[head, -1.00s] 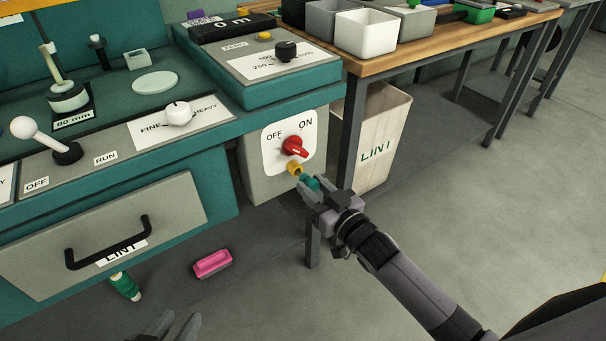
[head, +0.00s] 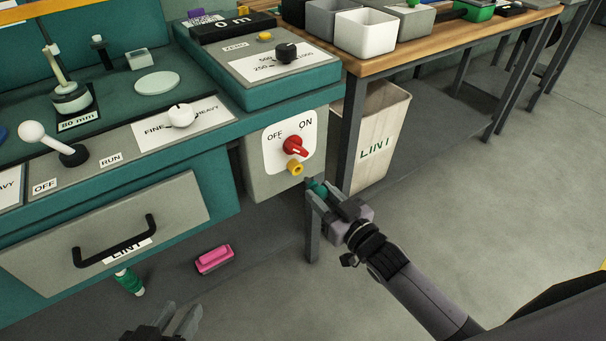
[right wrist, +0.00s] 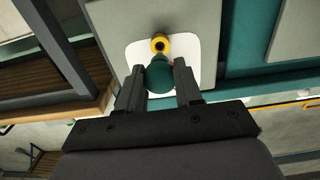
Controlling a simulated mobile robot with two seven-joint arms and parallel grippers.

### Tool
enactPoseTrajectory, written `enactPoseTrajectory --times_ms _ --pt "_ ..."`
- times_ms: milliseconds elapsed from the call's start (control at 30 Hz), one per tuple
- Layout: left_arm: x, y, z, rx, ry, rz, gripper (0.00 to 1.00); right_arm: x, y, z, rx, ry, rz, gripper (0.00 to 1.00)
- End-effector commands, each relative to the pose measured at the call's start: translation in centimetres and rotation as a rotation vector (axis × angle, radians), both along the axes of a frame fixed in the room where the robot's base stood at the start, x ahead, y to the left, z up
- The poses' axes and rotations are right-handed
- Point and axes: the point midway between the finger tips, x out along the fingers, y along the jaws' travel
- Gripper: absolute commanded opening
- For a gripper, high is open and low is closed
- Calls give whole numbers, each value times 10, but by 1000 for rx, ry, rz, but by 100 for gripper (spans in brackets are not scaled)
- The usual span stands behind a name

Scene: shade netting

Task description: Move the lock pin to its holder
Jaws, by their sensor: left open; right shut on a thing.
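The lock pin shows as a green knob (head: 316,186) between the fingers of my right gripper (head: 323,194), which is shut on it. In the right wrist view the green knob (right wrist: 159,76) sits between the fingertips and hides the pin's shaft. A yellow collar (head: 295,169) is on the grey panel under the red OFF/ON switch (head: 295,147); it also shows just beyond the knob in the right wrist view (right wrist: 160,44). The knob is apart from the collar in the head view. My left gripper (head: 177,322) is open and empty at the bottom edge. I cannot tell which thing is the pin's holder.
The teal machine (head: 220,165) with levers and knobs fills the left. A lint bin (head: 378,140) stands beside the bench leg (head: 352,130). A pink brush-like piece (head: 214,259) and a green spool (head: 130,282) are low down. Floor at right is clear.

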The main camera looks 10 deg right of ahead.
Motion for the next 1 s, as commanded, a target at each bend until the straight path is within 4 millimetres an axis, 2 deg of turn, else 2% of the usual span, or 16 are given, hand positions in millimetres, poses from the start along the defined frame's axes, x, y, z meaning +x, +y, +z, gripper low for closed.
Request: enactPoseTrajectory --times_ms 267,700,1000 --pt "0 0 3 0 0 0 40 -3 -1 1 0 0 0 0" --pt "0 0 24 0 0 0 40 -34 -12 2 0 0 0 0" --pt "0 0 24 0 0 0 40 -37 -14 0 0 -1 0 0"
